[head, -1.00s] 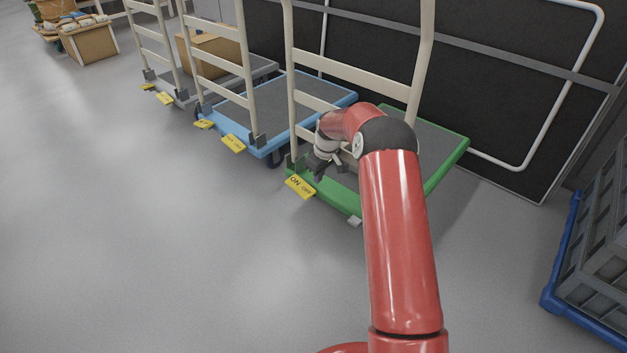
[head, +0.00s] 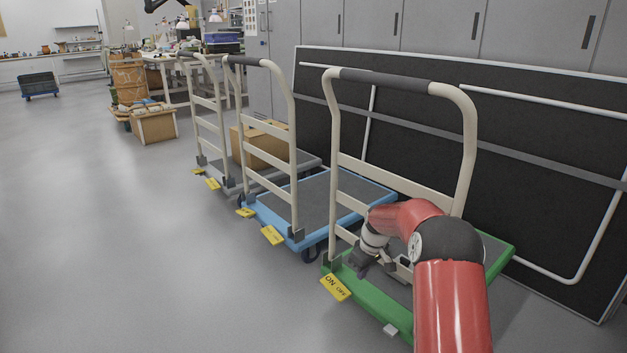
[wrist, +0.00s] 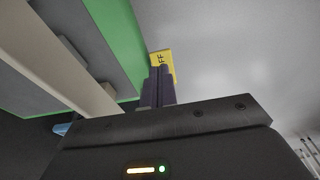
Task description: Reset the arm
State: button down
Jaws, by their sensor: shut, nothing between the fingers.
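My arm is red and reaches forward from the lower right of the head view. My gripper (head: 356,268) is at the handle side of the green platform trolley (head: 372,300), close to the foot of its beige handle frame. In the wrist view the two dark fingers of my gripper (wrist: 158,86) are together with nothing between them. Beyond them lies the yellow ON/OFF pedal (wrist: 163,62), which also shows in the head view (head: 335,287). I cannot tell whether the gripper touches the trolley.
A blue trolley (head: 318,204) and a grey one with a cardboard box (head: 262,146) stand to the left. Large black panels (head: 540,150) lean behind the trolleys. A wooden crate (head: 155,126) and a workbench stand farther back.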

jog(key=s+a+r+m+t+h+p, duration=0.1)
jog(key=s+a+r+p, duration=0.1)
jog(key=s+r, duration=0.8)
jog(key=s+a+r+m+t+p, duration=0.15)
jog(key=s+r, duration=0.45)
jog(key=r, duration=0.8)
jog(key=s+r+m+p, duration=0.2)
jog(key=s+r, duration=0.1)
jog(key=s, duration=1)
jog(key=s+r+m+t+p, duration=0.1)
jog(key=s+r+m+p, duration=0.1)
jog(key=s, duration=1.1)
jog(key=shift+s+a+r+p, duration=0.15)
jog(key=shift+a+r+p, duration=0.25)
jog(key=shift+r, duration=0.4)
